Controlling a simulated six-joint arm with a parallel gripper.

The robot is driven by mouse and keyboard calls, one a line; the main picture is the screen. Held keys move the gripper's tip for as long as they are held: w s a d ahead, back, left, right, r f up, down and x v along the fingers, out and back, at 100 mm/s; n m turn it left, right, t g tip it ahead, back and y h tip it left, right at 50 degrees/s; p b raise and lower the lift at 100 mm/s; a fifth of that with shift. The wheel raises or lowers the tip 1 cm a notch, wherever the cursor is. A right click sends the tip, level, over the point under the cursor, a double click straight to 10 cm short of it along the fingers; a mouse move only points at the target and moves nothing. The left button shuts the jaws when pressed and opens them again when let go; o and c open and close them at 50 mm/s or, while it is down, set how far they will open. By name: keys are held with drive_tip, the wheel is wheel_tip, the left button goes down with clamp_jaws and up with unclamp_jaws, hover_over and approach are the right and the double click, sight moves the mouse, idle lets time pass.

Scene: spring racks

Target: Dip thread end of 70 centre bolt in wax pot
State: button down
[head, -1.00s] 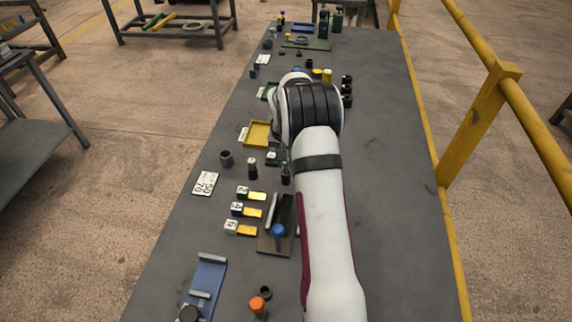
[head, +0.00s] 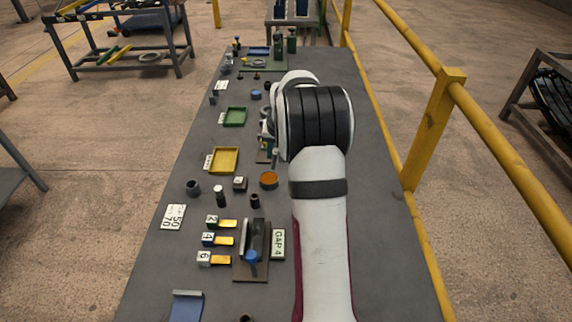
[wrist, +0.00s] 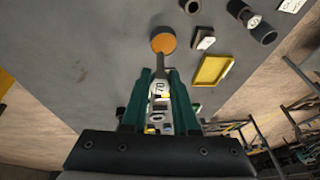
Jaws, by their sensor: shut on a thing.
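The wax pot (head: 268,180) is a low round pot with an orange-brown top, standing on the bench left of my arm. It also shows in the wrist view (wrist: 163,40), straight ahead of the fingers. My gripper (wrist: 160,85) has green fingers shut on the 70 centre bolt (wrist: 160,92), which carries a white 70 label. The bolt's dark narrow end points out toward the pot, and its tip meets the pot's near edge in the wrist view. I cannot tell whether the tip touches the wax. In the head view my arm partly hides the gripper.
A yellow tray (head: 223,160) and a green tray (head: 234,117) lie to the left. A small labelled block (head: 240,184) and a dark cylinder (head: 255,201) stand near the pot. A gap fixture (head: 251,262) is nearer. The bench's right side is clear.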

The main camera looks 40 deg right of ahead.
drive_tip(key=shift+t, duration=0.5)
drive_tip(key=shift+a+x, duration=0.15)
drive_tip(key=shift+x, duration=1.55)
drive_tip(key=shift+a+x, duration=0.1)
drive_tip(key=shift+x, duration=1.65)
drive_tip(key=shift+f, duration=0.6)
wheel_tip(320, 180, up, 7)
drive_tip(key=shift+w, duration=0.1)
